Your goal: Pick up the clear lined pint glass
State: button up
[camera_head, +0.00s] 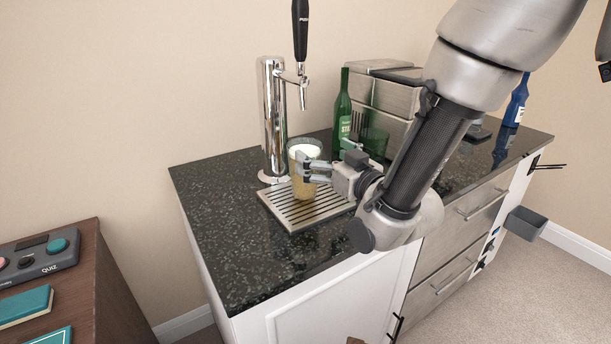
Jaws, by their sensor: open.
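A pint glass (303,187) stands upright on the metal drip tray (311,216), below and in front of the beer tap. It looks clear, with an amber lower part and a white top. Lines on it are too small to make out. My gripper (308,170) is open and comes in from the right at the glass's upper half. Its fingers overlap the glass in this view. I cannot tell whether they touch it or stand around it.
A chrome beer tap (272,115) with a black handle (300,28) rises behind the glass. A green bottle (342,115) and a steel machine (380,98) stand behind my gripper. A blue bottle (517,101) is far right. The dark countertop (232,245) is clear at front left.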

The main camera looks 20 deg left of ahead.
aim_at(304, 144)
jog(key=x, duration=0.7)
jog(key=shift+w+a+f, duration=0.1)
jog(key=shift+a, duration=0.1)
jog(key=c, duration=2)
grip_shut()
